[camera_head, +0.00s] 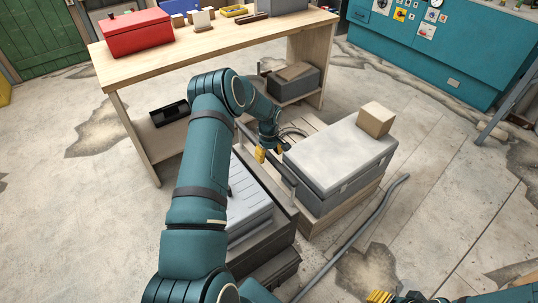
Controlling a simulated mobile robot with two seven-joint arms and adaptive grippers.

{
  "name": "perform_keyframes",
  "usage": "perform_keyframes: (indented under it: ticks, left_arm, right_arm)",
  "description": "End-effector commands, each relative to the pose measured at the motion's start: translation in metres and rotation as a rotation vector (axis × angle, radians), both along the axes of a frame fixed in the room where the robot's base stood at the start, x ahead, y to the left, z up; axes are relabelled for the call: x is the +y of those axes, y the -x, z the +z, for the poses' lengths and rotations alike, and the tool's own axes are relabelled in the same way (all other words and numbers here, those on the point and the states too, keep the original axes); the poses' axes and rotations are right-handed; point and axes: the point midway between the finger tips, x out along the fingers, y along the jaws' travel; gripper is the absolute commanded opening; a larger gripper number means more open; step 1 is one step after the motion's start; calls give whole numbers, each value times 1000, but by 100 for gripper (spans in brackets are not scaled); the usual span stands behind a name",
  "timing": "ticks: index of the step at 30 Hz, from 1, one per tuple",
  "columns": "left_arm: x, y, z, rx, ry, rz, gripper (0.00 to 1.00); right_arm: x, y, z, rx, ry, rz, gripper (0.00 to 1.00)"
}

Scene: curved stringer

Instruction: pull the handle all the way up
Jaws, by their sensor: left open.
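My left gripper (271,151), with yellow finger pads, is open and points down at the middle of the view. It is beside a thin grey bar (284,174) that runs along the gap between an open dark grey case (262,252) and a light grey lidded chest (340,150). I cannot tell whether the bar is the handle, or whether the gripper touches it. A dark curved piece (294,132) shows just right of the gripper. My left arm covers part of the open case.
A wooden workbench (215,42) with a red box (136,32) stands behind. A cardboard block (375,119) sits on the chest. A grey hose (365,222) lies on the floor at right. A teal machine (440,50) stands at the back right.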

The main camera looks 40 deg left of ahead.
Motion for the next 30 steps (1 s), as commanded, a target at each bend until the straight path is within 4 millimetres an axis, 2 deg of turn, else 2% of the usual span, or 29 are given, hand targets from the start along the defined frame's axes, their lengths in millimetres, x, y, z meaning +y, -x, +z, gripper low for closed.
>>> perform_keyframes:
  ticks: [8, 9, 13, 24, 26, 30]
  left_arm:
    - [0, 0, -1, -1, 0, 0, 61]
    - [0, 0, -1, -1, 0, 0, 47]
    - [0, 0, -1, -1, 0, 0, 1]
    - [0, 0, 2, 0, 0, -1, 0]
    - [0, 0, 6, 0, -1, -1, 0]
    - [0, -1, 30, -3, -1, 0, 0]
  right_arm:
    - [0, 0, 0, 1, 0, 0, 47]
    - [0, 0, 0, 0, 0, 0, 47]
    - [0, 0, 0, 0, 0, 0, 47]
    - [0, 0, 1, 0, 0, 0, 47]
    - [0, 0, 3, -1, 0, 0, 47]
    - [0, -3, 12, -7, 2, -5, 47]
